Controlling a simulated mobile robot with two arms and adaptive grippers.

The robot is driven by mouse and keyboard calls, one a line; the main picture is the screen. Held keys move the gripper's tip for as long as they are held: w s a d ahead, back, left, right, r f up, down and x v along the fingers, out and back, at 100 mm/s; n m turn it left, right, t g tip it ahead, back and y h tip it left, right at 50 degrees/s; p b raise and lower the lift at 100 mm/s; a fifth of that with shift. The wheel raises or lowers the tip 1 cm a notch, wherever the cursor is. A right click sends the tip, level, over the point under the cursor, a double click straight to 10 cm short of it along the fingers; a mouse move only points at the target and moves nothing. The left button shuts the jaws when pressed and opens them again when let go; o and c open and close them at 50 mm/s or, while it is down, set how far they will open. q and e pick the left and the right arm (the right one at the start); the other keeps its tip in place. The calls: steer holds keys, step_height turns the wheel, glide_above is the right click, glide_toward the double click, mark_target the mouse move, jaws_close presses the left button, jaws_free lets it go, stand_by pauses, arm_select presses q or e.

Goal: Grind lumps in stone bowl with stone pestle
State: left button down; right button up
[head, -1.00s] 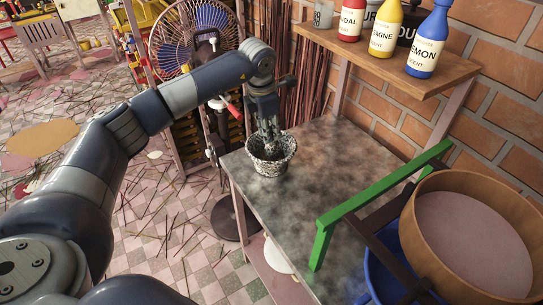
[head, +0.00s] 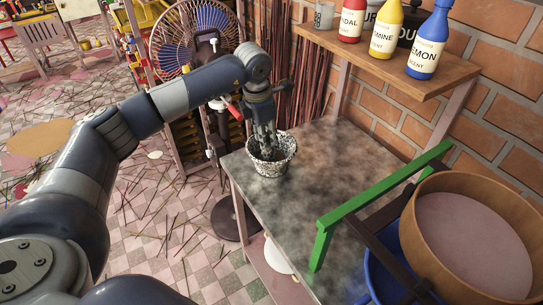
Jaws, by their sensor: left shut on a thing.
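The stone bowl (head: 271,167), speckled black and white, stands upright on the grey stone-topped table (head: 325,185) near its far left corner. My left gripper (head: 265,138) points down into the bowl's mouth from above. It is shut on the stone pestle, which is mostly hidden by the fingers and the bowl's rim. The lumps inside the bowl are too small and shaded to make out. My right gripper is not in view.
A wooden sieve (head: 420,225) and a blue tub (head: 385,275) stand at the right, beside a green frame (head: 325,225). A shelf (head: 400,75) with scent bottles hangs above the table. A fan (head: 200,40) stands behind. The table's middle is clear.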

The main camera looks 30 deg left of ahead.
arm_select(q)
steer(key=shift+d, duration=0.1)
steer(key=shift+w+r+p, duration=0.2)
steer(key=shift+r+p, duration=0.9)
steer(key=shift+r, duration=0.65)
steer(key=shift+w+r+p, duration=0.2)
steer(key=shift+r+p, duration=0.95)
steer(key=shift+r, duration=0.6)
steer(key=shift+w+r+p, duration=0.2)
steer(key=shift+r+p, duration=0.9)
steer(key=shift+r, duration=0.65)
